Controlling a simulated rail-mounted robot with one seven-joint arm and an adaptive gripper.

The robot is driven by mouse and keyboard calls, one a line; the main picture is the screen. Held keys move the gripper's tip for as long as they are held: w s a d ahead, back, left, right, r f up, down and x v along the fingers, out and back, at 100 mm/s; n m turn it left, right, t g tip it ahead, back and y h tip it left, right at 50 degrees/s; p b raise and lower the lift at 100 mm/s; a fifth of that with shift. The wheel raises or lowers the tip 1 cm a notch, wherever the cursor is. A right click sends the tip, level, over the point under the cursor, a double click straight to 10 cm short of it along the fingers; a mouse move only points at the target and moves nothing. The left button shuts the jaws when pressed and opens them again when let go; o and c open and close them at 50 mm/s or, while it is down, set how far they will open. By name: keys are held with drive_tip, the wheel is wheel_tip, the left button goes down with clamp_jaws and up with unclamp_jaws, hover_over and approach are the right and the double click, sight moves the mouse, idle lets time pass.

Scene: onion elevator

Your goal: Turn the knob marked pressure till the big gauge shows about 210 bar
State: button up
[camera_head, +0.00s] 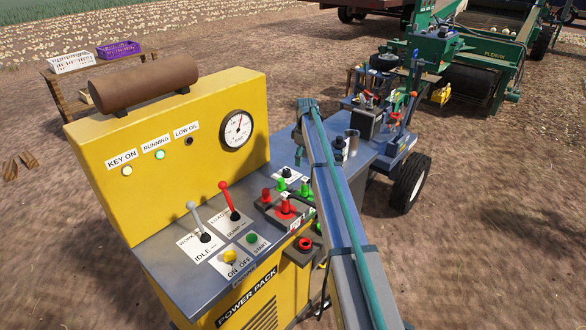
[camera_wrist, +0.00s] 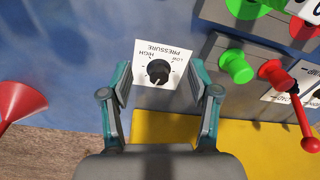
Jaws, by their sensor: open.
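The pressure knob (camera_wrist: 158,71) is a round black knob on a white label reading PRESSURE, LOW and HIGH, upside down in the wrist view. My gripper (camera_wrist: 160,69) is open, with its two fingers on either side of the knob in that view; I cannot tell how high they are above it. No contact shows. In the head view, a black knob on a white label (camera_head: 286,173), apparently the same one, lies beside my arm. The big gauge (camera_head: 236,130) is on the yellow panel, its needle up and slightly right; its numbers are too small to read.
Green (camera_wrist: 236,67) and red couplings and a red lever (camera_wrist: 290,100) are close beside the knob. A red cone-shaped part (camera_wrist: 20,103) is on the other side. The yellow panel (camera_head: 95,150) rises behind the deck, with two levers (camera_head: 229,200) in front.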

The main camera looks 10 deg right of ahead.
sight(287, 170)
drive_tip(key=w+a+r+n, duration=0.2)
drive_tip(key=w+a+n, duration=0.15)
drive_tip(key=a, duration=0.25)
drive_tip(key=shift+m+h, duration=0.3)
drive_tip(key=shift+m, duration=0.15)
drive_tip(key=f+p, duration=0.1)
drive_tip(key=f, duration=0.2)
drive_tip(key=f+p, duration=0.1)
drive_tip(key=f, duration=0.2)
drive_tip(key=f+p, duration=0.2)
drive_tip(key=f, duration=0.2)
drive_tip(key=shift+w+d+f, duration=0.1)
drive_tip(key=shift+w+d, duration=0.05)
drive_tip(key=shift+w, duration=0.2)
drive_tip(key=c, duration=1.2)
drive_tip(key=shift+o, duration=0.2)
drive_tip(key=shift+m+b, duration=0.3)
drive_tip(key=shift+b, duration=0.05)
